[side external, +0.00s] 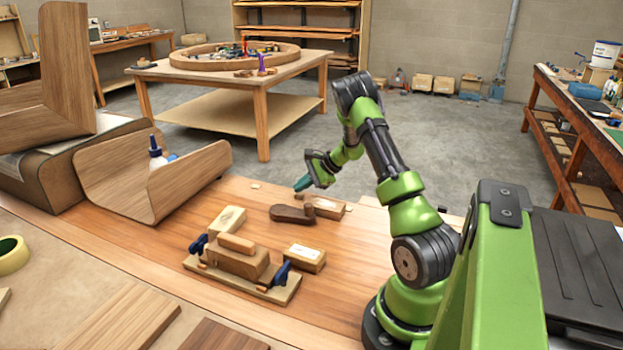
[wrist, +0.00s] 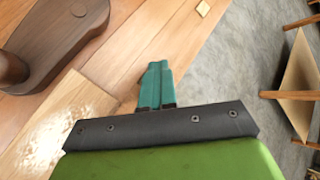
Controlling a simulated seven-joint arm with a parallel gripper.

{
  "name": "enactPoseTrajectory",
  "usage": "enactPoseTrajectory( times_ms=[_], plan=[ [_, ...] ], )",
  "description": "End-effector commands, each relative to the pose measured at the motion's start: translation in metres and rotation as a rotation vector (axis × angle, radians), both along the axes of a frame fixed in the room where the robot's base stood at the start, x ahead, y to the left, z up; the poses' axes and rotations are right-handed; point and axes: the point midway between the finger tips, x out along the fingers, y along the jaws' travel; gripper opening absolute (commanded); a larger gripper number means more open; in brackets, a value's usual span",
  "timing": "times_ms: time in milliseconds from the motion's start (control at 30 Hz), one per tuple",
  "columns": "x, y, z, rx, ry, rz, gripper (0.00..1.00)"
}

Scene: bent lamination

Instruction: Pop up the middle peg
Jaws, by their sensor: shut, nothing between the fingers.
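I cannot pick out a peg for certain in either view. A dark brown wooden piece (side external: 292,214) with a rounded end lies on the bench and has an upright knob (side external: 308,206). The piece also shows at upper left of the wrist view (wrist: 62,35), its knob (wrist: 12,68) cut by the frame edge. My gripper (side external: 298,186) is above the bench's far edge, just beyond the dark piece and apart from it. Its teal fingers (wrist: 156,68) are shut together with nothing between them.
A wooden block (side external: 330,208) lies beside the dark piece and shows in the wrist view (wrist: 70,122). Bare bench (side external: 350,255) lies to the right.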

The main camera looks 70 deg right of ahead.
Motion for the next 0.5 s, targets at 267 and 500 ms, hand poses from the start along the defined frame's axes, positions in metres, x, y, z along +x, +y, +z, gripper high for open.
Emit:
enactPoseTrajectory(
  times_ms=[267,500],
  plan=[
    [-0.001,0.000,0.007,-0.002,0.003,0.000,0.00],
    [-0.001,-0.001,0.032,-0.002,0.001,0.000,0.00]
  ],
)
